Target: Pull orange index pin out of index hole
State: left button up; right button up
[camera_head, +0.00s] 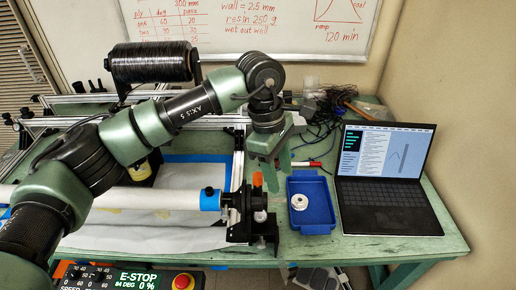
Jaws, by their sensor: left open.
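The orange index pin (258,180) stands at the top of the black chuck bracket (259,214), at the right end of the white tube (150,199). The index hole itself is hidden. My left gripper (268,165) points down just above and behind the pin in the picture. Its green fingers are apart with nothing seen between them. I cannot tell the exact gap between fingertips and pin; they do not appear to grip it. My right gripper is not in view.
A blue tray (324,215) holding a white ring (299,201) stands right of the bracket. An open laptop (390,170) is further right. A black tow spool (152,62) stands back left. An E-stop panel (135,278) is in front.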

aim_at(258, 175)
pick_arm(q)
jog(key=w+a, duration=0.1)
jog(key=a+r+y, duration=0.1)
jog(key=w+a+y, duration=0.1)
jog(key=a, duration=0.1)
jog(key=shift+w+a+r+t, duration=0.1)
jog(key=shift+w+r+t, duration=0.2)
jog(key=shift+t, duration=0.1)
jog(key=shift+w+a, duration=0.1)
jog(key=shift+a, duration=0.15)
notch_tip(258, 175, down, 7)
jog(key=shift+r+p, duration=0.2)
jog(key=shift+p, duration=1.05)
jog(key=shift+f, duration=0.55)
grip_shut()
